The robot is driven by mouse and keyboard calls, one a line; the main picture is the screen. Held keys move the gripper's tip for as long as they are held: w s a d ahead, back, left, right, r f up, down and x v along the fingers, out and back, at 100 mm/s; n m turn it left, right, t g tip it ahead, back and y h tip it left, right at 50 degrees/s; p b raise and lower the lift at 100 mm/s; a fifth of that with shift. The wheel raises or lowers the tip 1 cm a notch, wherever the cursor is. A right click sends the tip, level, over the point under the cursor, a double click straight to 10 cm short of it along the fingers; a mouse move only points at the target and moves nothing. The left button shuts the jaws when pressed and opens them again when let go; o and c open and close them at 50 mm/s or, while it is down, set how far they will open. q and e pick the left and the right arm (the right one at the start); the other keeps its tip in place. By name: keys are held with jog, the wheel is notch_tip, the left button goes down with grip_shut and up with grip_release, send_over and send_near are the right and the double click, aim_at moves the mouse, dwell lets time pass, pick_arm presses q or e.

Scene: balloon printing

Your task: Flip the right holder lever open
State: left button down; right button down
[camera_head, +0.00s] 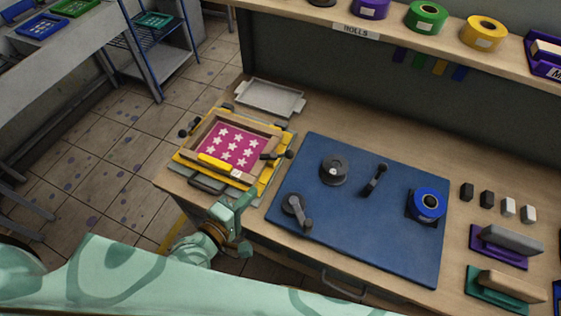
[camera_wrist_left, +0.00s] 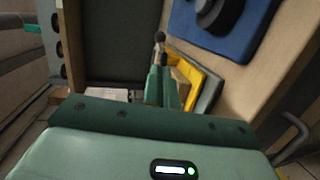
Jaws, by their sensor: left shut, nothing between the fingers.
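The printing station has a yellow base (camera_head: 262,186) and a wooden frame around a pink screen with white stars (camera_head: 232,143). The right holder lever (camera_head: 277,155) is black with a ball knob, on the frame's right side, its knob end pointing right over the table. The left holder lever (camera_head: 188,127) is on the opposite side. My left gripper (camera_head: 246,199) is shut and empty, at the front right corner of the base, nearer the table edge than the right lever. In the left wrist view, a dark knob (camera_wrist_left: 159,37) shows just past the closed fingertips (camera_wrist_left: 160,68); contact is unclear.
A blue mat (camera_head: 340,225) right of the station carries dark round tools and a blue tape roll (camera_head: 428,204). A grey tray (camera_head: 270,97) lies behind the station. A drawer handle (camera_head: 345,285) juts from the table front. A shelf with tape rolls runs along the back.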

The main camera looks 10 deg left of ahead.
aim_at(287, 157)
pick_arm(q)
jog(key=shift+w, duration=0.1)
jog(key=b+x, duration=0.1)
jog(key=x, duration=1.3)
jog(key=shift+d+b, duration=0.1)
jog(key=shift+b, duration=0.2)
jog(key=shift+r, duration=0.1)
